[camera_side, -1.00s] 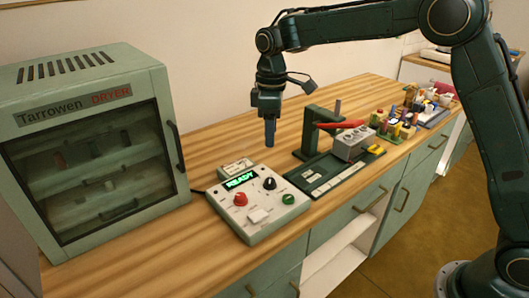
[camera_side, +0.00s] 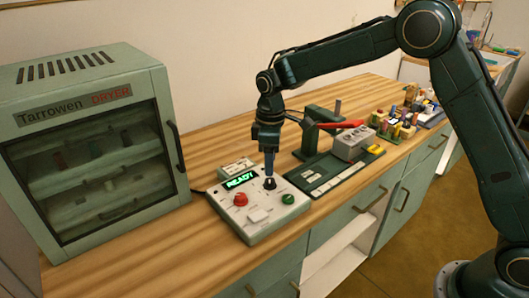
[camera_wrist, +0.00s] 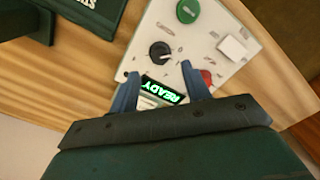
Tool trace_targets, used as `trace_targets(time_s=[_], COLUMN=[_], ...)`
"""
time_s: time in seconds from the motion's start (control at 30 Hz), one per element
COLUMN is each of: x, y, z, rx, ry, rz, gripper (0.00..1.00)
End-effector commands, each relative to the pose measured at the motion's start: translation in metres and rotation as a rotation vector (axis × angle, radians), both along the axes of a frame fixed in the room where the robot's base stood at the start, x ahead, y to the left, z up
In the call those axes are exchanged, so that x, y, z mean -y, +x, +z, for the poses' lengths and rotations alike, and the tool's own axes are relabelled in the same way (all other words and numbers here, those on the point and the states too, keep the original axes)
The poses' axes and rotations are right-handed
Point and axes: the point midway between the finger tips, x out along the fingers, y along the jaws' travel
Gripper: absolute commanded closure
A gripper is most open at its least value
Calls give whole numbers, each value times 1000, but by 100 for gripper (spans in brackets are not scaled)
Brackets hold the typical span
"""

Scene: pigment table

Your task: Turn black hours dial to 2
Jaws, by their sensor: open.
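The black hours dial (camera_wrist: 160,52) sits on the pale control box (camera_side: 262,226), with a white pointer mark on it. In the side view the dial (camera_side: 270,184) shows just under my fingertips. My gripper (camera_side: 270,172) points down above the dial. In the wrist view my gripper (camera_wrist: 159,72) is open, with one blue finger on each side of the dial's near side and nothing between them but the box. I cannot tell whether the fingers touch the dial. The display (camera_side: 241,180) reads READY in green.
A green dryer (camera_side: 90,150) stands at left. A dark green press stand (camera_side: 310,135) with a red lever is close at right.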

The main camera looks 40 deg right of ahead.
Motion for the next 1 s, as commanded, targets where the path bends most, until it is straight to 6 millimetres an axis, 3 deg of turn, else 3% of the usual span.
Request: trace_targets(time_s=[0.2, 0.4, 0.8, 1.0], x=[0, 0, 0, 0], y=[0, 0, 0, 0], z=[-32, -48, -53, -53], rx=[-4, -1, 0, 0], ry=[-1, -1, 0, 0], rz=[0, 0, 0, 0], gripper=[52, 52, 52, 90])
